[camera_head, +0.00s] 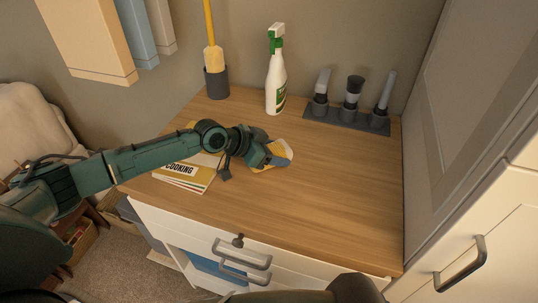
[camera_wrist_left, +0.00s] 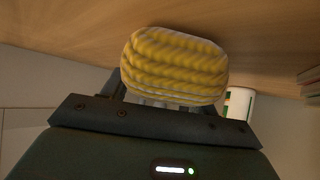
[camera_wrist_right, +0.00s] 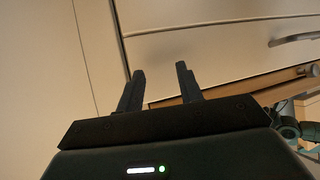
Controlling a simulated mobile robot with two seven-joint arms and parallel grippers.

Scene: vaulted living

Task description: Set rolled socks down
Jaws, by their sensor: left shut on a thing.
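The rolled socks (camera_head: 286,148) are a yellow and whitish bundle over the middle of the wooden dresser top (camera_head: 330,190). In the left wrist view the socks (camera_wrist_left: 175,62) show as a ribbed yellow roll between the fingers. My left gripper (camera_head: 272,156) is shut on them, low over the wood; I cannot tell whether they touch it. My right gripper (camera_wrist_right: 160,70) is open and empty in the right wrist view, in front of pale cabinet fronts.
A cooking book (camera_head: 183,180) lies under my left arm. A spray bottle (camera_head: 276,75), a grey cup with a yellow-handled tool (camera_head: 216,83) and a dark rack with several upright items (camera_head: 345,118) stand at the back. The top's right and front are clear. A tall cabinet (camera_head: 465,110) borders the right.

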